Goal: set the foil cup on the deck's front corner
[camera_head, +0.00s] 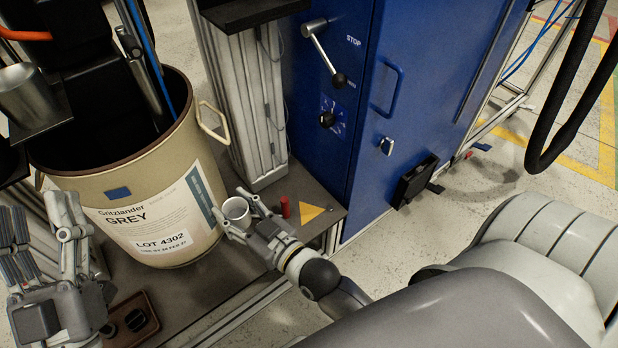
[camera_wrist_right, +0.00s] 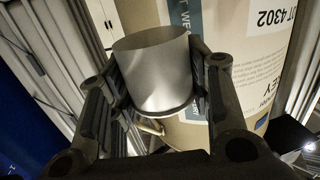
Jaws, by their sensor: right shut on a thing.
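The foil cup (camera_head: 236,211) is a small silvery open-topped cup, held upright beside the drum's lower right side. My right gripper (camera_head: 243,216) is shut on it, with one finger on each side. The cup (camera_wrist_right: 153,75) fills the middle of the right wrist view between the fingers. I cannot tell its exact height over the dark grey deck (camera_head: 197,293). A yellow triangle (camera_head: 309,213) marks the deck's corner, to the right of the cup. My left gripper (camera_head: 45,235) is open and empty at the lower left, in front of the drum.
A large beige drum (camera_head: 140,220) stands left of the cup. A small red cylinder (camera_head: 285,206) stands between the cup and the triangle. Behind are a grey column (camera_head: 255,110) and a blue cabinet (camera_head: 340,100). A brown tray (camera_head: 132,320) lies at the lower left.

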